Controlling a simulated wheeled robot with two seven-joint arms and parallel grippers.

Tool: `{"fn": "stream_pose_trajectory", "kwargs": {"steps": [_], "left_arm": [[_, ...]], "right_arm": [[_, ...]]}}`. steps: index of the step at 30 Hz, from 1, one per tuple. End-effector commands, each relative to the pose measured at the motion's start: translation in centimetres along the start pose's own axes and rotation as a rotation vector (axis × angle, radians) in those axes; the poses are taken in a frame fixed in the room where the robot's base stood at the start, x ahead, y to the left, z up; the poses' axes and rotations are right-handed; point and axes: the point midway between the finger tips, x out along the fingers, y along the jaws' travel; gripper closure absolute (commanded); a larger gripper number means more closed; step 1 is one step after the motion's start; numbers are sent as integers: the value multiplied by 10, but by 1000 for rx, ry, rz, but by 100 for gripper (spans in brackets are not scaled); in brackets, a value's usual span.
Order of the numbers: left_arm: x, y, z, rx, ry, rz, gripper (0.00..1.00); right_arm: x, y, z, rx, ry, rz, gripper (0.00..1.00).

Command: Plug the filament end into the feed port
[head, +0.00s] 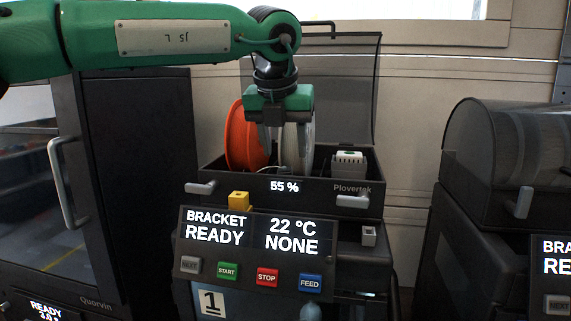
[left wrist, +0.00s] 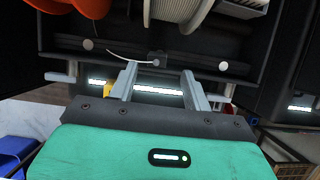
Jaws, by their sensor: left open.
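My left gripper (head: 283,138) points down over the open filament box of the middle printer. Its two fingers stand apart and empty in the left wrist view (left wrist: 159,70). A thin white filament (left wrist: 130,53) curves across the box floor in that view, and its right end lies close to a small dark block (left wrist: 159,61), perhaps the feed port, at the front wall. I cannot tell whether the end touches it. A short pale piece of filament (head: 283,168) shows below the gripper in the head view. The white spool (head: 305,150) is partly hidden behind the gripper. My right gripper is not in view.
An orange spool (head: 240,140) stands left of the white one. A white vented block (head: 348,164) sits at the box's right. The clear lid (head: 345,90) is raised behind. Below are a yellow block (head: 238,201) and the display panel (head: 250,255). Other printers flank both sides.

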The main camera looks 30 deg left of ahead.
Motion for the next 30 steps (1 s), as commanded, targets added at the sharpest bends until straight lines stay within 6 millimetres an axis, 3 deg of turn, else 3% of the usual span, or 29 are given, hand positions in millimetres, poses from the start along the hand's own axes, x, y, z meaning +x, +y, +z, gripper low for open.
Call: {"fn": "stream_pose_trajectory", "kwargs": {"steps": [1,6,12,18,30], "left_arm": [[-16,2,1,-3,-6,-2,51],[-56,6,1,-4,-5,-5,51],[-85,9,0,-5,-3,-7,51],[-94,11,-1,-5,-2,-6,51],[-94,11,0,-5,-2,-6,51]], "right_arm": [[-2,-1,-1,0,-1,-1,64],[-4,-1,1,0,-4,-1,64],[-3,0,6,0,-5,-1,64],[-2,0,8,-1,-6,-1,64],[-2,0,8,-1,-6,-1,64]]}}
